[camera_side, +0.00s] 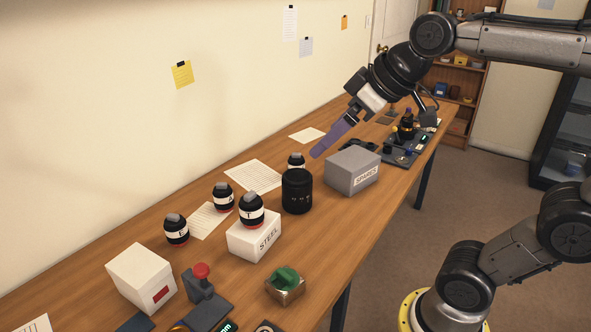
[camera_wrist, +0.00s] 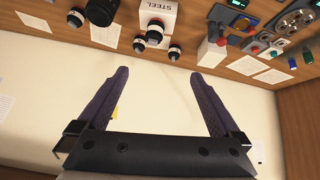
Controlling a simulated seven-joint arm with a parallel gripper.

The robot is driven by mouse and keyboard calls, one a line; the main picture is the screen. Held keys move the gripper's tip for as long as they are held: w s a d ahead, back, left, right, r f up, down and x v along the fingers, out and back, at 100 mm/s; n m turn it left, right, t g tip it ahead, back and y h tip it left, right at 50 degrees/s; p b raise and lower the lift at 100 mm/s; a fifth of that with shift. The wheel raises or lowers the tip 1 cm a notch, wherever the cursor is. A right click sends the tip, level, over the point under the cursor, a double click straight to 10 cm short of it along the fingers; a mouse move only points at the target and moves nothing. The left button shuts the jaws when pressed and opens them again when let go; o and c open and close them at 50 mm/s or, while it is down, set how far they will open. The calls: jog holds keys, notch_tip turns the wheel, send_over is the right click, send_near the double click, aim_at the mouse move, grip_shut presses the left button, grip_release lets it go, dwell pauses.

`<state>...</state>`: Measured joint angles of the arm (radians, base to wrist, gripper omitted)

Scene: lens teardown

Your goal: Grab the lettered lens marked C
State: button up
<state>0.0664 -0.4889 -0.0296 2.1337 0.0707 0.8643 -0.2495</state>
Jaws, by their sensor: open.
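Several small black lenses with white bands and red rings show in the side view. One lens (camera_side: 251,210) stands on the white STEEL box, with a letter like T. Others stand on the table: one at the left (camera_side: 176,229), one nearer the middle (camera_side: 223,196), and one partly hidden (camera_side: 296,160) behind the large black lens barrel (camera_side: 297,191). I cannot read a C on any. Small lenses also show at the top of the wrist view (camera_wrist: 173,52). My gripper (camera_side: 316,154) is open and empty, above the table beyond the barrel; its purple fingers also show in the wrist view (camera_wrist: 160,75).
The white STEEL box (camera_side: 254,241) and grey SPARES box (camera_side: 352,172) stand near the front edge. A white box (camera_side: 141,279), red-button device (camera_side: 205,288) and green-topped block (camera_side: 285,284) are at the near end. Paper sheets lie by the wall.

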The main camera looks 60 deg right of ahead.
jog(key=w+d+r, duration=0.1)
jog(key=w+d, duration=0.2)
jog(key=w, duration=0.3)
jog(key=w+d+r, duration=0.2)
jog(key=w, duration=0.4)
jog(key=m+g+h, duration=0.1)
jog(key=m+g, duration=0.2)
jog(key=m, duration=0.1)
send_over(299, 160)
jog(key=s, duration=0.3)
notch_tip(299, 160, down, 27)
jog(key=x, duration=0.6)
jog(key=shift+a+f, duration=0.2)
jog(key=shift+x, duration=3.2)
jog(key=shift+d, duration=0.2)
